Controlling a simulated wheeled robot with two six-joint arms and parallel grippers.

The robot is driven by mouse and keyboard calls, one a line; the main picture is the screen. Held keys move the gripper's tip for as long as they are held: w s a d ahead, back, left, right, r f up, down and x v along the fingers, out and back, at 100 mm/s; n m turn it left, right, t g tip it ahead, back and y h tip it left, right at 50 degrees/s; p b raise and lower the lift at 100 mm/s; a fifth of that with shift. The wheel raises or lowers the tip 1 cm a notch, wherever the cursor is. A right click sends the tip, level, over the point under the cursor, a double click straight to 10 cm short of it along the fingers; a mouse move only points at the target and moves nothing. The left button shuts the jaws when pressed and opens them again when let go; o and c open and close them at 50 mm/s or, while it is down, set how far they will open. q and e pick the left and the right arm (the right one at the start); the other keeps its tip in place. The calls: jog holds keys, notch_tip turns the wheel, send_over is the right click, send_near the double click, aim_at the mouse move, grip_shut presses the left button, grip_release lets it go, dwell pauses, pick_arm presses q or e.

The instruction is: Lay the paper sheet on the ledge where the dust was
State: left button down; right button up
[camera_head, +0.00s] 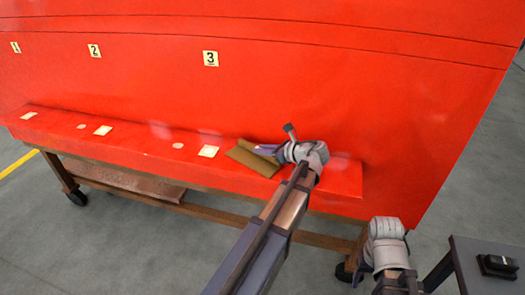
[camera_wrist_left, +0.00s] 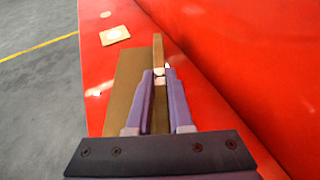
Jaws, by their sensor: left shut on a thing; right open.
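My left gripper (camera_head: 268,150) is at the red ledge (camera_head: 330,180), near its right end. It is shut on a brown paper sheet (camera_head: 247,158), which also shows in the left wrist view (camera_wrist_left: 128,80). One part of the sheet stands edge-up between the purple fingers (camera_wrist_left: 159,85); a broader part extends left over the ledge and looks close to its surface. I cannot tell how much of it touches. My right gripper (camera_head: 385,240) is low at the right, apart from the ledge, its fingers mostly hidden. I cannot make out clear dust.
The red wall rises behind the ledge, with number labels 1, 2 and 3 (camera_head: 210,58). Pale square patches (camera_head: 208,151) and small round spots (camera_head: 178,145) lie along the ledge to the left. A dark stand (camera_head: 485,262) with a black object is at the lower right.

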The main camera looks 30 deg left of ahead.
pick_arm(q)
jog(key=c, duration=0.8)
grip_release()
